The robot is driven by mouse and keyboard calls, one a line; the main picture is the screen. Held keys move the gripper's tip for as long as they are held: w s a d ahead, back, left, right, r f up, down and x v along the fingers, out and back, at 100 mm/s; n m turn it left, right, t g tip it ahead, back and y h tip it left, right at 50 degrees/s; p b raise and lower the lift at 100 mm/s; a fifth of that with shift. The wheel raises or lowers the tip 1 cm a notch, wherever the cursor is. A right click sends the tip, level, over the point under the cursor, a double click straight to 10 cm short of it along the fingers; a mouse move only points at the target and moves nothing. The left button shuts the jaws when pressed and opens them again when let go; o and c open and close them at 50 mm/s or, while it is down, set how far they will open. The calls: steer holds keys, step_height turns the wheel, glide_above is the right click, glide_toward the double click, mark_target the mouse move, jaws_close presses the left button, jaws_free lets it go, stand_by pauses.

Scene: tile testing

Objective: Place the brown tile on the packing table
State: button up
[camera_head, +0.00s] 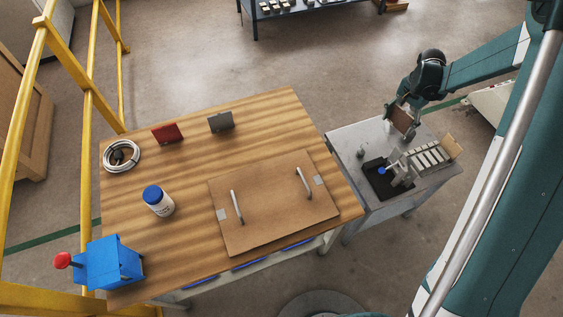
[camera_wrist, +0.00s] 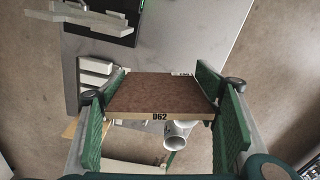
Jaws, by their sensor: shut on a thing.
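In the head view the brown tile (camera_head: 402,121) hangs from my gripper (camera_head: 403,108) above the back of the grey side table (camera_head: 352,140). A wooden table (camera_head: 185,210) with striped grain stands to the left. On it stand a red tile (camera_head: 167,133) and a dark grey tile (camera_head: 221,122) near its back. The pictures do not label which table is the packing table.
A board with two handles (camera_head: 270,225) lies on the wooden table's right part. A white bottle with a blue lid (camera_head: 158,201), a cable coil (camera_head: 122,156) and a blue box with a red knob (camera_head: 108,262) stand at left. A black device (camera_head: 378,184) and a rack (camera_head: 428,155) occupy the grey table.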

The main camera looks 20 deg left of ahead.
steer(key=s+a+r+n, duration=0.2)
steer(key=s+a, duration=0.2)
steer(key=a, duration=1)
steer(key=s+a+r+n, duration=0.2)
steer(key=s+a, duration=0.2)
steer(key=a, duration=1.1)
steer(key=s+a+r+n+p, duration=0.1)
steer(key=s+a+r+n, duration=0.1)
steer(key=a, duration=1.2)
steer(key=shift+s+a+r, duration=0.15)
steer(key=shift+s+r, duration=0.3)
steer(key=shift+s, duration=0.65)
steer(key=shift+f, duration=0.1)
steer(key=b, duration=0.1)
glide_above(290, 121)
steer(key=shift+a+f, duration=0.1)
steer(key=shift+f, duration=2.95)
steer(key=shift+f+b, duration=0.35)
steer(key=shift+f, duration=1.5)
steer(key=shift+f, duration=0.2)
